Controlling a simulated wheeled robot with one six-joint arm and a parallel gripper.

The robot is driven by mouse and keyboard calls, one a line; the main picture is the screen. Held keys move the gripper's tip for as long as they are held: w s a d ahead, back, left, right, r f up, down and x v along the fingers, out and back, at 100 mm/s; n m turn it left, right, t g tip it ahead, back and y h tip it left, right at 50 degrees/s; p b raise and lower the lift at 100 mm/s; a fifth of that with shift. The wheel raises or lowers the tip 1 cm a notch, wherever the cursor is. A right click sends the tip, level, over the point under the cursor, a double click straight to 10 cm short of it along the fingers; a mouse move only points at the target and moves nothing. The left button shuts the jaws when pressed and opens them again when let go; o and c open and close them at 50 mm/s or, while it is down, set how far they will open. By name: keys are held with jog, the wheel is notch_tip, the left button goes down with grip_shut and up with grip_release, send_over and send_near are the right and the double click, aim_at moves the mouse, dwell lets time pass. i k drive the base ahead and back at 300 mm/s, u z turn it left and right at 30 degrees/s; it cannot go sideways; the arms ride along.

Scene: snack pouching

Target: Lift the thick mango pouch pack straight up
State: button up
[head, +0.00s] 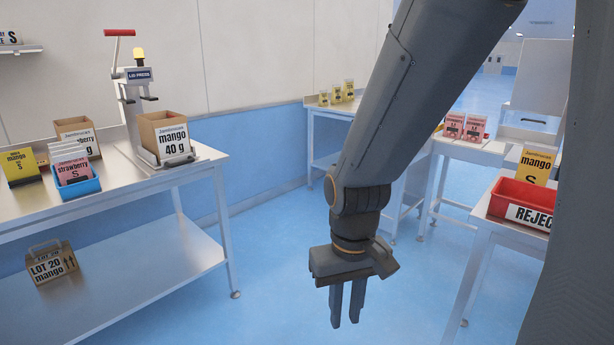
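A yellow mango pouch pack marked S (538,167) stands upright at the red reject bin at the right, its lower part hidden by the bin wall. Another yellow mango pack (20,166) stands on the left table. I cannot tell from here which mango pack is thick. My gripper (347,305) hangs pointing down over the floor between the tables, away from every pack. Its two fingers are apart with a narrow gap, and nothing shows between them.
The red reject bin (509,203) sits on the right table. The left table holds a lid press (138,75), a mango 40 g box (165,135) and a blue tray of strawberry packs (78,188). Small yellow packs (336,94) stand on the back table. Blue floor is clear between.

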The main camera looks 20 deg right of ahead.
aim_at(536, 162)
jog(key=z, duration=0.95)
jog(key=i, duration=0.85)
jog(key=z, duration=0.85)
